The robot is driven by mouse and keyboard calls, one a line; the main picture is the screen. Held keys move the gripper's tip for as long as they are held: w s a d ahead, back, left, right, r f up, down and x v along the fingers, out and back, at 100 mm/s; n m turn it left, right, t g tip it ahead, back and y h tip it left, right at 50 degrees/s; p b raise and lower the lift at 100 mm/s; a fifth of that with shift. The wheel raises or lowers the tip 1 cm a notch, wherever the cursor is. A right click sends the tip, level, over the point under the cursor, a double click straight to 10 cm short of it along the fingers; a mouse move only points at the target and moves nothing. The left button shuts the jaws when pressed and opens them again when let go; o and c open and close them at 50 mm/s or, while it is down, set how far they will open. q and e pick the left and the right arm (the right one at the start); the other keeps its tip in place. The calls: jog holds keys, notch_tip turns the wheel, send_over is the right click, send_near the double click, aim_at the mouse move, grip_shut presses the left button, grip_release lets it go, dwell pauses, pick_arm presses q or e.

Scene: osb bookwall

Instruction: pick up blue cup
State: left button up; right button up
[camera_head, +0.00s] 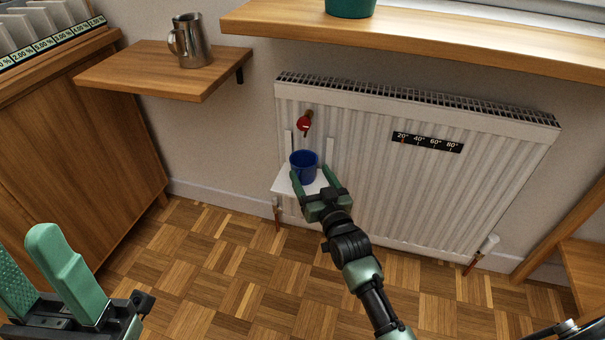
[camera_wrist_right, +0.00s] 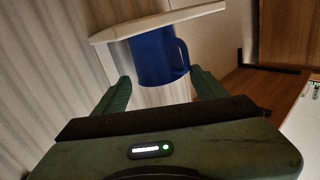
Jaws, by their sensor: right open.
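The blue cup (camera_head: 303,166) stands upright on a small white shelf (camera_head: 283,186) in front of the radiator. My right gripper (camera_head: 312,179) is open, with its green fingers reaching to either side of the cup. In the right wrist view the cup (camera_wrist_right: 155,57) sits between and just beyond the two fingertips (camera_wrist_right: 160,84), its handle pointing right. I cannot tell whether the fingers touch it. My left gripper (camera_head: 58,265) is at the lower left, open and empty, far from the cup.
The white radiator (camera_head: 390,180) with a red valve knob (camera_head: 305,124) is behind the cup. A metal pitcher (camera_head: 193,40) stands on a wooden wall shelf (camera_head: 140,75). A wooden sill (camera_head: 430,35) overhangs the radiator. A cabinet (camera_head: 70,150) is at left; the parquet floor (camera_head: 215,260) is clear.

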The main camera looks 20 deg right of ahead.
aim_at(308, 171)
jog(key=w+b, duration=0.2)
jog(key=w, duration=0.3)
jog(key=shift+a+f, duration=0.1)
jog(key=shift+w, duration=0.4)
jog(key=c, duration=1.3)
jog(key=shift+o, duration=0.2)
jog(key=shift+r, duration=0.2)
